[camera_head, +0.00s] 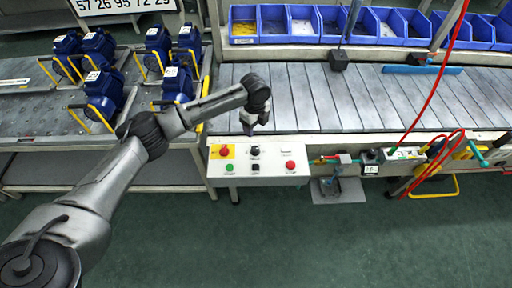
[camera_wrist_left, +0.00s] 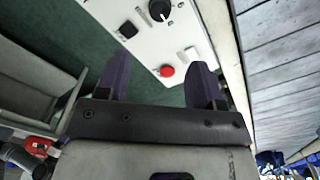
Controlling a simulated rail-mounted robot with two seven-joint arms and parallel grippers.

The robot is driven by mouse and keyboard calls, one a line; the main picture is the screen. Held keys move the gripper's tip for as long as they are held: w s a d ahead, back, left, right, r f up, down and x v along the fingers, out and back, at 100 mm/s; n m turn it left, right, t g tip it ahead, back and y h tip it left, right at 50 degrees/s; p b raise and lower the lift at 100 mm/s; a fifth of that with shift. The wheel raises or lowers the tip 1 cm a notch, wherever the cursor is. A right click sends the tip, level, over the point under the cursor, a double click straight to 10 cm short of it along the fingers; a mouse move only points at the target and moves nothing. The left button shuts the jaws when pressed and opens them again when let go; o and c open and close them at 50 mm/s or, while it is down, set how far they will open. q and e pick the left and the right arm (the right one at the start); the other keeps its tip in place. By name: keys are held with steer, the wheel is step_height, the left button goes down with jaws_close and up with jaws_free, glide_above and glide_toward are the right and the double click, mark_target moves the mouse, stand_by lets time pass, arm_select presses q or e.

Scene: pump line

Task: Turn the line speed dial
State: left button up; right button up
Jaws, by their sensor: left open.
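The line speed dial (camera_head: 255,151) looks to be the round black knob at the top middle of the white control panel (camera_head: 262,176); its label is too small to read. In the left wrist view a black dial (camera_wrist_left: 159,10) with a white mark shows at the top edge, beyond the fingertips. My left gripper (camera_head: 249,129) is just behind the panel's far edge in the head view, apart from the dial. In the left wrist view my left gripper (camera_wrist_left: 160,76) is open and empty, with a red button (camera_wrist_left: 167,70) seen between its fingers. My right gripper is not in view.
The panel also has a red button on yellow (camera_head: 224,151), a green button (camera_head: 229,168) and a black button (camera_wrist_left: 127,29). A slatted conveyor (camera_head: 300,98) lies behind. Blue pumps (camera_head: 103,95) stand at left, blue bins (camera_head: 303,22) at back. Red hose (camera_head: 428,105) hangs right.

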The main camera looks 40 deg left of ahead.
mark_target(255, 148)
arm_select(q)
step_height(255, 148, down, 12)
steer(key=shift+b, duration=1)
steer(key=shift+f, duration=0.8)
steer(key=c, duration=0.9)
steer(key=shift+r+n+p, duration=0.25)
steer(key=shift+n+p, duration=0.65)
steer(key=shift+p, duration=0.15)
steer(key=n+p, duration=0.3)
steer(key=shift+n, duration=0.3)
steer(key=n+p, duration=0.2)
steer(key=n, duration=0.1)
steer(key=shift+d, duration=0.1)
steer(key=shift+f+n+p, duration=0.1)
steer(key=shift+n+p, duration=0.6)
steer(key=shift+n, duration=0.9)
